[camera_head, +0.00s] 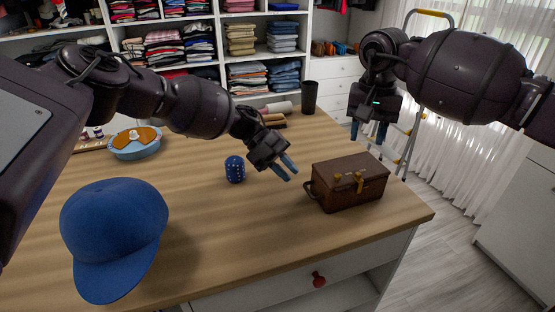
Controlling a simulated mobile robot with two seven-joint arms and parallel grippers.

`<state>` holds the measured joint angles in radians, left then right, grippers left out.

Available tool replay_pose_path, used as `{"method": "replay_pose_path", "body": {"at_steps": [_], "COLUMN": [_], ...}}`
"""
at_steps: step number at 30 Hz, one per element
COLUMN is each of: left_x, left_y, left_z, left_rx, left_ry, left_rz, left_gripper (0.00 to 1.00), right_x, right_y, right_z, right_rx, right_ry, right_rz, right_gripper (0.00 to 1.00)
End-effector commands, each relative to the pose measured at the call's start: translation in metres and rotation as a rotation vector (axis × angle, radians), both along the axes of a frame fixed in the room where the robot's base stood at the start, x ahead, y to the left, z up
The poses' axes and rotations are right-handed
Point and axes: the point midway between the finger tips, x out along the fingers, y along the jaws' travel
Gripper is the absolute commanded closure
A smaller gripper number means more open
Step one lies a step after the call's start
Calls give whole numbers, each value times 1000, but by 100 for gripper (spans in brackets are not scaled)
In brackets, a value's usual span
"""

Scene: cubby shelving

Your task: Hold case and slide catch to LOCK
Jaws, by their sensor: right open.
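A brown case (348,193) lies closed near the right end of the wooden table. Two yellow catches show on it, a left one (337,178) and a right one (360,182). Lettering by them is too small to read. A dark handle (311,191) is at its left end. My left gripper (288,168) hangs above the table, left of the case and apart from it. Its blue fingers look close together; whether they are shut is unclear. My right gripper (369,132) is open and empty, pointing down, raised above and behind the case.
A blue dotted cup (235,169) stands left of my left gripper. A blue cap (114,238) lies at the front left. A round blue dish (135,147), rolls (275,107) and a dark cup (309,97) are farther back. A ladder (413,125) stands beyond the table. Bare tabletop surrounds the case.

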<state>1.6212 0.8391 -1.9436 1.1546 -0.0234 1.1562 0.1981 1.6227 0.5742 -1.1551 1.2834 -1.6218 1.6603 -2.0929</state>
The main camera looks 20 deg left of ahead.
Motion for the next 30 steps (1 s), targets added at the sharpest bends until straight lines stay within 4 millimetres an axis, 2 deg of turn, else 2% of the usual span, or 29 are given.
{"method": "replay_pose_path", "body": {"at_steps": [6, 12, 25, 26, 29, 30], "left_x": [-11, -17, -19, -19, -19, -19], "left_y": [-28, -45, -51, -51, -51, -51], "left_z": [-17, -28, -32, -32, -32, -32], "left_rx": [-1, -2, -1, -1, -1, -1], "left_ry": [2, 1, 1, 1, 1, 1], "left_rz": [-2, -1, 0, 0, 0, 0], "left_gripper": [83, 83, 83, 85, 100, 100], "right_x": [0, 0, 0, 0, 0, 0], "right_y": [0, 0, 0, 0, 0, 0], "right_z": [0, 0, 0, 0, 0, 0], "right_rx": [0, 0, 0, 0, 0, 0], "right_ry": [0, 0, 0, 0, 0, 0], "right_rz": [0, 0, 0, 0, 0, 0], "right_gripper": [57, 57, 57, 57, 57, 57]}}
